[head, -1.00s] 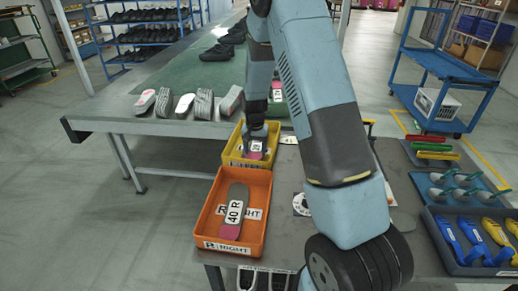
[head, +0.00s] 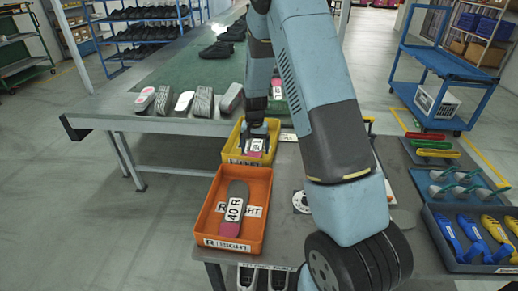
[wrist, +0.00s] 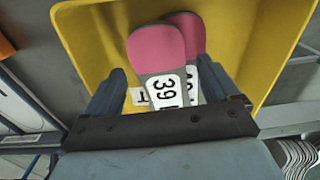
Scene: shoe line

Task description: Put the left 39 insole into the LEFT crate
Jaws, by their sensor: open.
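The yellow crate (head: 229,157) stands on the table behind the orange crate; its front label is mostly unreadable. In the wrist view, an insole marked 39 (wrist: 161,62) lies inside the yellow crate (wrist: 85,40), pink end away from my gripper; the letter after 39 is cut off. It overlaps a second pink-and-grey insole (wrist: 190,38), whose label is partly hidden. My gripper (head: 256,142) is over the yellow crate and open. In the wrist view its fingers (wrist: 158,92) stand apart on either side of the insoles, with gaps beside them.
The orange crate (head: 203,242), labelled RIGHT, holds an insole marked 40 R (head: 236,205). A dark tray (head: 446,262) with blue and yellow tools is at the right.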

